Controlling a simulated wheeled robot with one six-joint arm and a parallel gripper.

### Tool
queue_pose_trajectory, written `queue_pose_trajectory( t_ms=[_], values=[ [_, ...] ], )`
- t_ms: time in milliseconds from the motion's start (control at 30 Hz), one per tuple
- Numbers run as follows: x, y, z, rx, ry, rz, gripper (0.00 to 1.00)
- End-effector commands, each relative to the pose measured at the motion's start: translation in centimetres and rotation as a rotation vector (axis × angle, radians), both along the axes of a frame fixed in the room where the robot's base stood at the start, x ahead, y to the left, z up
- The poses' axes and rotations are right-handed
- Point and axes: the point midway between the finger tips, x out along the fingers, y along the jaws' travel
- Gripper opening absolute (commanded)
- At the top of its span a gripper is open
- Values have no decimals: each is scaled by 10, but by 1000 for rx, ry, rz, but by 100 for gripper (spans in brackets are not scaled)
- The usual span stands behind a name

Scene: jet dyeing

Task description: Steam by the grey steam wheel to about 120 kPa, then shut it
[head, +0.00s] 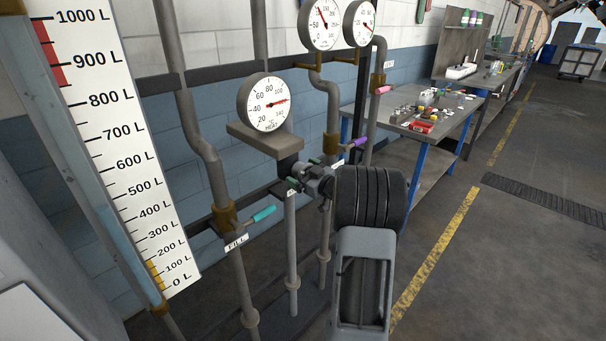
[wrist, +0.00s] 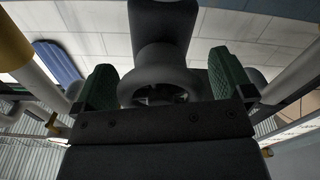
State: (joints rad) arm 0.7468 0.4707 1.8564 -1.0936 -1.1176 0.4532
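My gripper (head: 310,175) is at the pipework below the HEAT dial in the head view. In the wrist view my gripper (wrist: 165,85) has its two dark green finger pads on either side of the round grey steam wheel (wrist: 160,82). In the head view the wheel is mostly hidden by my gripper. Two white pressure dials show at the top: the left dial (head: 321,23) has its needle up and left, the right dial (head: 362,23) has its needle to the right. Their values are too small to read surely.
The HEAT dial (head: 266,102) has its red needle pointing right, a little above 100. Pipes carry a teal FILL lever (head: 262,214), a purple lever (head: 358,143) and a pink lever (head: 382,90). A litre scale (head: 125,150) stands left.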

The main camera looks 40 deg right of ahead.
Motion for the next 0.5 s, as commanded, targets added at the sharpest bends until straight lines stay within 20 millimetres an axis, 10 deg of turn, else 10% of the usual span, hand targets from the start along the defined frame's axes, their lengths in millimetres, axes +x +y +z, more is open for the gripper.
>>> queue_pose_trajectory(
  t_ms=[500],
  values=[
    [0, 0, 0, 0, 0, 0, 53]
  ],
)
